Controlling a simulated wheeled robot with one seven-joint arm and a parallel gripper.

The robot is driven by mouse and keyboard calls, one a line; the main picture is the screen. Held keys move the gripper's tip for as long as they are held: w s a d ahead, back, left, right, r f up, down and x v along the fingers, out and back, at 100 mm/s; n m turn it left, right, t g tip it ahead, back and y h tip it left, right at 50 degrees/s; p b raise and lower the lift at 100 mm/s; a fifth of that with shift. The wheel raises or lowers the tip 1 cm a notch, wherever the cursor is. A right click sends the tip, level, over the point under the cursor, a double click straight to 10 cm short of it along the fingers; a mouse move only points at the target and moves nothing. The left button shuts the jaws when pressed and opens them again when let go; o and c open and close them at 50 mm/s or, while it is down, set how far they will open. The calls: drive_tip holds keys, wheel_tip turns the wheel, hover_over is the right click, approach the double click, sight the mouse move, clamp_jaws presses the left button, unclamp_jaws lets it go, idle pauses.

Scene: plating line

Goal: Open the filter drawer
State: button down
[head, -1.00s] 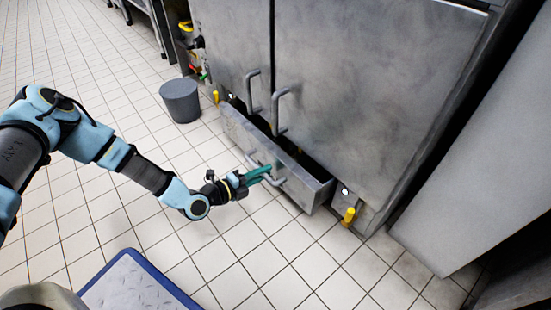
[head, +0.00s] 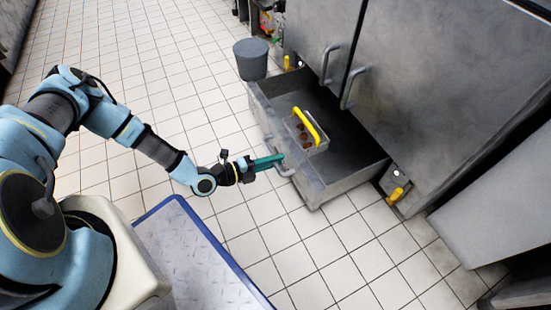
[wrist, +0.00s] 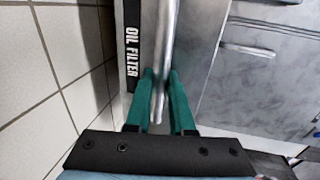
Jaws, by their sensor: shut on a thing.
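The filter drawer (head: 338,183) is a grey metal drawer low under the cabinet, pulled well out in the head view. Inside it sits a small metal container with a yellow handle (head: 307,127) and brown contents. My gripper (head: 281,160) is at the drawer's front, its green fingers shut on the drawer handle (head: 288,172). In the wrist view, the fingers of my gripper (wrist: 160,110) lie on either side of the metal bar of the handle (wrist: 162,60). Beside it a black label (wrist: 132,50) reads "OIL FILTER".
Grey cabinet doors (head: 430,80) with bar handles stand above the drawer. A grey bucket (head: 250,60) stands on the tiles at the drawer's far end. A yellow valve handle (head: 397,193) sits right of the drawer. Open tiled floor (head: 190,85) lies to the left.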

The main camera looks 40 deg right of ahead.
idle(0.3)
drive_tip(key=c, duration=0.8)
unclamp_jaws()
